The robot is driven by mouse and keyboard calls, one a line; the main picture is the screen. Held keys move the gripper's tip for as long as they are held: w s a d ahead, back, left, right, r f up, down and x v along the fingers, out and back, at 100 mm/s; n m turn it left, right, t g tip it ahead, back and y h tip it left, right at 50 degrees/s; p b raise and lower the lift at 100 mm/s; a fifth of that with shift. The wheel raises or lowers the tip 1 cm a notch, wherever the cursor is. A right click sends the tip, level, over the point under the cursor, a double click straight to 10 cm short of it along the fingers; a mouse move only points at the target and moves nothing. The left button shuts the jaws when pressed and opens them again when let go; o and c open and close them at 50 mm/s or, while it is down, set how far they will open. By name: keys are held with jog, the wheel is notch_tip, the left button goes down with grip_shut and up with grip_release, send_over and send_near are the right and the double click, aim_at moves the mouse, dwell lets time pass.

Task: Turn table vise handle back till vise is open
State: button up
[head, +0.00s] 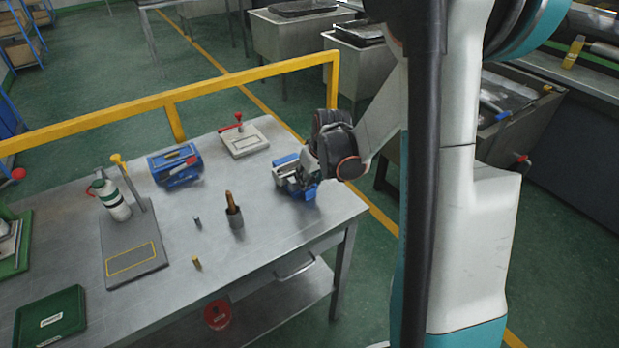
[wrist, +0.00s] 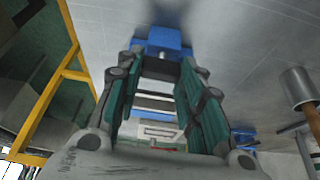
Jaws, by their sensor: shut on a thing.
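The blue table vise (head: 306,193) stands near the right end of the metal table, partly hidden by my gripper. In the wrist view, a blue part of the vise (wrist: 165,40) shows just beyond the fingertips. My gripper (head: 292,178) comes in from the right, low over the table at the vise. In the wrist view, my gripper (wrist: 158,75) has its green-padded fingers on both sides of the vise handle and is shut on it. The handle is mostly hidden, so its angle and the jaw gap cannot be told.
A blue box-like object (head: 175,168) and a white-based red-handled clamp (head: 243,138) are farther back. A yellow rail (head: 230,80) runs behind the table. Bare tabletop lies between the cup and vise.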

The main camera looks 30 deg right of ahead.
jog(key=shift+n, duration=0.4)
jog(key=o, duration=1.1)
jog(key=shift+c, duration=0.2)
jog(key=v, duration=1.2)
